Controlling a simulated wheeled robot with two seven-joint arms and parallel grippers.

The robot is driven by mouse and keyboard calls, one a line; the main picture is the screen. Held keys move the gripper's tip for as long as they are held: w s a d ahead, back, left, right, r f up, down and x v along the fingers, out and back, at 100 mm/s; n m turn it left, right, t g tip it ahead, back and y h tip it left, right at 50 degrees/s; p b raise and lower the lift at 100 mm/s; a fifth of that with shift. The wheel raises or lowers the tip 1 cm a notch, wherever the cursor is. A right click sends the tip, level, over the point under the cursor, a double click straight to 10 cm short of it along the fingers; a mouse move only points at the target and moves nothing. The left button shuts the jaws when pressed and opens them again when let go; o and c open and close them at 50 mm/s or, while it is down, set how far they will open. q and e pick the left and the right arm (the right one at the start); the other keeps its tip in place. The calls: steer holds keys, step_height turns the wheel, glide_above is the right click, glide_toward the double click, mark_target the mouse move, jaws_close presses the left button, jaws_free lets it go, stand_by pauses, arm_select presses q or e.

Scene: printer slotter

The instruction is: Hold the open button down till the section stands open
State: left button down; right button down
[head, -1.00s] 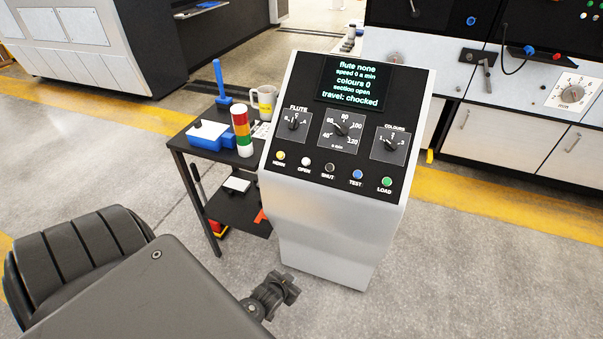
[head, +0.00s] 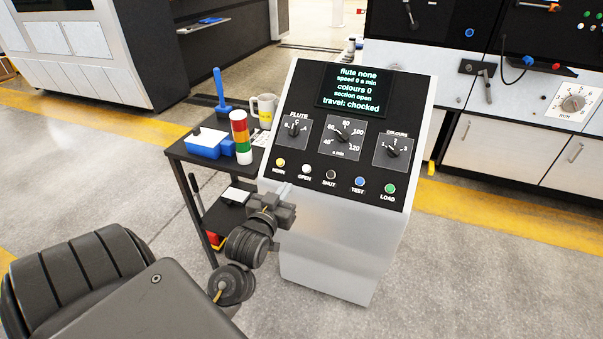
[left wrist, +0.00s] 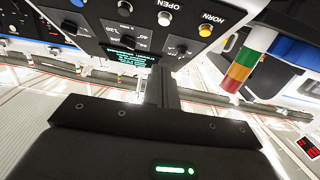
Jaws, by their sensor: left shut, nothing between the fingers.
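The control console (head: 335,240) stands in the middle of the head view with its sloped black panel facing me. The white OPEN button (head: 306,169) sits in the lower row, between the yellow HORN button (head: 281,162) and the black SHUT button (head: 331,174). The console display (head: 356,88) reads "section open" and "travel: chocked". My left gripper (head: 283,191) is shut and empty, just below the HORN and OPEN buttons, and looks apart from them. In the left wrist view the OPEN button (left wrist: 166,18) shows above the fingers (left wrist: 161,88). My right gripper is out of view.
TEST (head: 359,182) and LOAD (head: 390,188) buttons lie right of SHUT. Large machines stand behind.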

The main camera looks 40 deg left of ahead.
arm_select(q)
steer(key=p, duration=0.2)
glide_toward(306, 165)
steer(key=w+r, duration=0.3)
steer(key=shift+w+a+f, duration=0.45)
steer(key=shift+w+f, duration=0.2)
steer(key=shift+f, duration=0.2)
steer(key=shift+w+a+f, duration=0.4)
steer(key=shift+w+f, duration=0.2)
steer(key=shift+f, duration=0.25)
